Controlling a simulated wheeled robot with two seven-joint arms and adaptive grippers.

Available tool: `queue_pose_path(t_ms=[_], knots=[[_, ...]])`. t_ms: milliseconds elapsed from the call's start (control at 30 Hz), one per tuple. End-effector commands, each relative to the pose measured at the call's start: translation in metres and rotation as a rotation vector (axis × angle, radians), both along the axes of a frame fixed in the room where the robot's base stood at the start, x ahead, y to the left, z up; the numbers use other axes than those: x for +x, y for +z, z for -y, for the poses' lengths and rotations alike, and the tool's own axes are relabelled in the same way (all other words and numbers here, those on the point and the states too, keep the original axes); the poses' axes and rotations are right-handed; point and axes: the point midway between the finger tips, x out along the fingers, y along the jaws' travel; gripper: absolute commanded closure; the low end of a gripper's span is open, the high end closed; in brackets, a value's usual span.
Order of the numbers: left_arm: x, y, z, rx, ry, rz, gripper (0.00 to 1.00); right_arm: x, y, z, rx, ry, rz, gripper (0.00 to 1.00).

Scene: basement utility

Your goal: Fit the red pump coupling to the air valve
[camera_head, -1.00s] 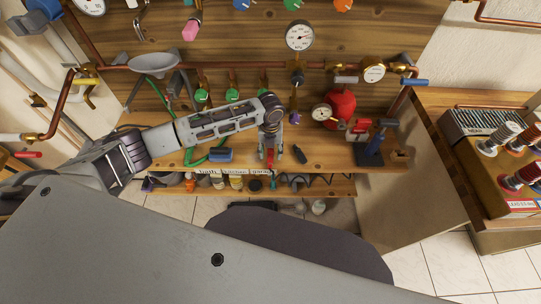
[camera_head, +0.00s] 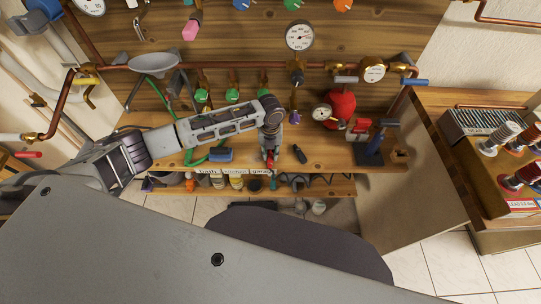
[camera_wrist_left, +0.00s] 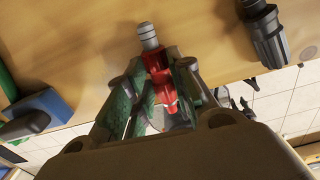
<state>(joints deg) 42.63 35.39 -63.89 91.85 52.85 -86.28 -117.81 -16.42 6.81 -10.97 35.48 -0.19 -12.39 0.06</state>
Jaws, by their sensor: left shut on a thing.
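My left gripper (camera_head: 270,154) is over the front edge of the wooden bench, with its arm reaching in from the left. It is shut on the red pump coupling (camera_wrist_left: 158,66), whose grey ribbed metal end (camera_wrist_left: 149,36) sticks out past the fingertips in the left wrist view. The coupling also shows as a small red patch in the head view (camera_head: 270,159), mostly hidden by the gripper. Under the dial gauge, a brass fitting hangs down to a purple-tipped end (camera_head: 294,117). I cannot tell surely which fitting is the air valve. My right gripper is not in view.
A black tool (camera_head: 300,154) lies right of the gripper and a blue-and-black one (camera_head: 220,154) left. Green-handled valves (camera_head: 232,95) line the back pipe.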

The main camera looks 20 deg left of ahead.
Motion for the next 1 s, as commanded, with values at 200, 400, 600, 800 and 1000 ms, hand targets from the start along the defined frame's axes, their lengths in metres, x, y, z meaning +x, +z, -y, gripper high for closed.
queue_pose_path(t_ms=[200,400,600,800,1000], knots=[[0.000,0.000,0.000,0.000,0.000,0.000,1.00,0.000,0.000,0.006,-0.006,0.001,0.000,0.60],[0.001,0.007,0.000,-0.001,0.000,0.001,1.00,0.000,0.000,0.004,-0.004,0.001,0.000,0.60],[0.001,0.027,-0.001,0.000,0.000,0.003,1.00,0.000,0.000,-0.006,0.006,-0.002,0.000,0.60],[0.001,0.057,0.000,-0.001,0.000,0.003,1.00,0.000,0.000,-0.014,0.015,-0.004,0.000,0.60],[0.001,0.083,0.000,-0.002,0.000,0.001,1.00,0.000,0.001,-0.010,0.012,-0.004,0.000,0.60]])
